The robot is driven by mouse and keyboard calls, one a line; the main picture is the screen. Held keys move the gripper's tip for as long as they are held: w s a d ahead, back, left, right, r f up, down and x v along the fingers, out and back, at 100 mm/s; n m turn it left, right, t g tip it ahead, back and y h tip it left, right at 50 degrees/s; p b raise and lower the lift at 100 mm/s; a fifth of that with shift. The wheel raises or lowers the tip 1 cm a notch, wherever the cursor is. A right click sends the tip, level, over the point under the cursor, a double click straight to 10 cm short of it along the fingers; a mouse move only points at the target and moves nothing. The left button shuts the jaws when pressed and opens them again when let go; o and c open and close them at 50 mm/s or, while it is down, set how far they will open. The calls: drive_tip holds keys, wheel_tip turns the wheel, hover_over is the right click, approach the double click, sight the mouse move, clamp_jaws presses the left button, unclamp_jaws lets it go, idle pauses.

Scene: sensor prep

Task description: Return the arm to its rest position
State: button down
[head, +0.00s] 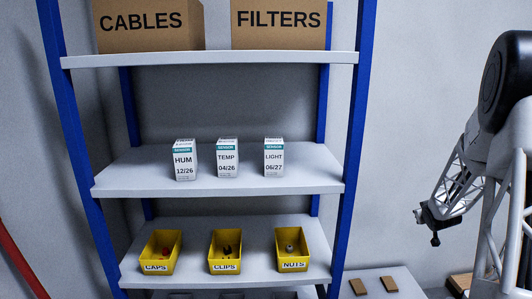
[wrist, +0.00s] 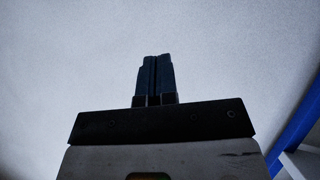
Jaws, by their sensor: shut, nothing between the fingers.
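My gripper (head: 435,239) hangs at the right in the head view, to the right of the shelf rack and apart from it. Its fingers point down. In the wrist view the gripper (wrist: 157,58) shows two dark fingers pressed side by side with nothing between them. My arm comes in from the right edge of the head view, bent down toward the gripper.
A blue-post rack holds CABLES (head: 150,42) and FILTERS (head: 279,40) boxes on top. HUM (head: 185,164), TEMP (head: 227,161) and LIGHT (head: 274,160) sensor boxes stand mid-shelf. Yellow CAPS (head: 157,268), CLIPS (head: 224,267) and NUTS (head: 293,265) bins sit below. A light surface (head: 392,272) holds brown pieces.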

drive_tip(key=s+a+r+g, duration=0.1)
drive_tip(key=s+a+r, duration=0.5)
drive_tip(key=a+r, duration=0.25)
drive_tip(key=s+a+r+m+g, duration=0.1)
drive_tip(key=s+a+r, duration=0.55)
drive_tip(key=a, duration=0.25)
drive_tip(key=s+a+r+g, duration=0.1)
drive_tip(key=s+a+r, duration=0.4)
drive_tip(key=a+r, duration=0.35)
drive_tip(key=s+a+r+g+y, duration=0.1)
drive_tip(key=s+a, duration=0.6)
drive_tip(key=s, duration=0.4)
drive_tip(key=s+a+r+g+y, duration=0.1)
drive_tip(key=s+a+y, duration=0.1)
drive_tip(key=s+a, duration=0.75)
drive_tip(key=s+a+r+y, duration=0.1)
drive_tip(key=s+a, duration=0.4)
drive_tip(key=s, duration=0.8)
wheel_tip(320, 180, down, 10)
drive_tip(key=w+g, duration=0.1)
drive_tip(key=g, duration=0.2)
drive_tip(key=shift+d+r, duration=0.25)
drive_tip(key=shift+d, duration=0.05)
drive_tip(key=c, duration=1.8)
unclamp_jaws()
drive_tip(key=shift+c, duration=0.2)
